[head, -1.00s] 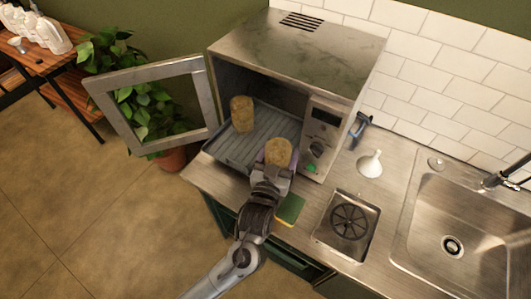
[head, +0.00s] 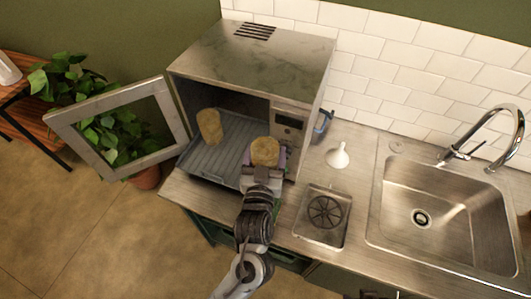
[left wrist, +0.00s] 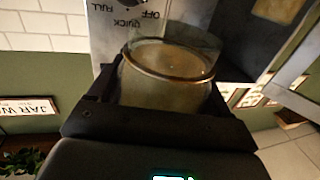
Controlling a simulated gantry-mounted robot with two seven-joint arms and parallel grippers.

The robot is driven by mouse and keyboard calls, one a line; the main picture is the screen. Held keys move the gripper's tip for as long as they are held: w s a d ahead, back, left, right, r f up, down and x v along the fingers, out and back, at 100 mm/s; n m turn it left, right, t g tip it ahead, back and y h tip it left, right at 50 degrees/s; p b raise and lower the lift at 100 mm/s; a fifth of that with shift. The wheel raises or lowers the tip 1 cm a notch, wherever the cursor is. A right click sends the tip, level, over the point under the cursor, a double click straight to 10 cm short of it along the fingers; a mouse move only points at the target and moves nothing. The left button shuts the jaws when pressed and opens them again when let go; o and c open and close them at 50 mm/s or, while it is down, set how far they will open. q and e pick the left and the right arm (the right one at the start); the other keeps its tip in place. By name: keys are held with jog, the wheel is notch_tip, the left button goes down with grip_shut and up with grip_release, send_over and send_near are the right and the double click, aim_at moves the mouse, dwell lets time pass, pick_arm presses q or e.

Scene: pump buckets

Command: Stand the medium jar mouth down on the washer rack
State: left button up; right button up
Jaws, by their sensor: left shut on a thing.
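My left gripper (head: 264,166) is shut on a jar (head: 265,151) in front of the open washer, near its control panel. In the left wrist view, the held jar (left wrist: 165,75) is clear glass with a tan lower part, between the dark fingers; I cannot tell which end is the mouth. A second tan jar (head: 209,127) stands on the left part of the grey washer rack (head: 238,130). The rack is pulled partly out of the washer, and the held jar and gripper hide its right front. My right gripper is not in view.
The washer door (head: 72,140) stands open at the left, before a plant. A white funnel (head: 338,156), a small drain basin (head: 322,216) and a sink (head: 430,195) are to the right. The washer's control panel (head: 290,122) is close behind the held jar.

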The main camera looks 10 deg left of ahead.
pick_arm(q)
jog(key=s+a+r+p, duration=0.2)
jog(key=s+p, duration=0.5)
jog(key=s, duration=0.6)
jog(key=s+a+r+p, duration=0.3)
jog(key=s+p, duration=0.4)
jog(key=s, duration=0.7)
jog(key=shift+a, duration=0.45)
jog(key=shift+r, duration=0.15)
